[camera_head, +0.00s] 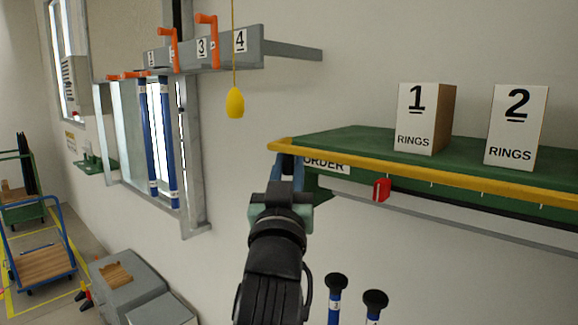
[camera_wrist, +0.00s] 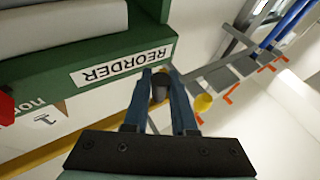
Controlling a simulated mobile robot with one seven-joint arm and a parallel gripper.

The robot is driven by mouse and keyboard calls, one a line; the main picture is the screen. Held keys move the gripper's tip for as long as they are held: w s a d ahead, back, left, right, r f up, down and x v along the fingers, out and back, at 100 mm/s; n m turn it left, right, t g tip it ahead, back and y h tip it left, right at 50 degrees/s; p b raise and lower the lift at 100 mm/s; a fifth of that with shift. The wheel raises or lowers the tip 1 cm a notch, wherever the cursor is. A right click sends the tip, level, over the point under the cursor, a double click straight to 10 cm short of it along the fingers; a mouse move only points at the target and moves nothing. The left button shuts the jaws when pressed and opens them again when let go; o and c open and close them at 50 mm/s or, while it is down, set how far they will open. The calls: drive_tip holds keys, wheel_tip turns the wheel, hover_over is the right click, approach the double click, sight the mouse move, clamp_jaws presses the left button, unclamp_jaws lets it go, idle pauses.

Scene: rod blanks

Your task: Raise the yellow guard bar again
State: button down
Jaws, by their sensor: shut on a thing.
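The yellow guard bar (camera_head: 430,174) runs along the front edge of the green shelf, with its left end by my gripper. In the wrist view the yellow bar (camera_wrist: 45,150) slants in from the lower left and passes behind my gripper's body. My gripper (camera_head: 287,163) is at the shelf's left front corner. In the wrist view the blue fingers (camera_wrist: 163,82) are closed around a dark grip (camera_wrist: 160,88), which appears to belong to the bar. The join between grip and bar is hidden.
The green shelf (camera_head: 355,137) carries boxes marked 1 (camera_head: 415,118) and 2 (camera_head: 515,127). A red tag (camera_head: 382,190) hangs at its front. A yellow pendant (camera_head: 235,103) hangs on a cord at left. A grey rack (camera_head: 225,50) has orange hooks. Black-topped rods (camera_head: 336,284) stand below.

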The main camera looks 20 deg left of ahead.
sight(285, 145)
drive_tip(key=shift+r, duration=0.1)
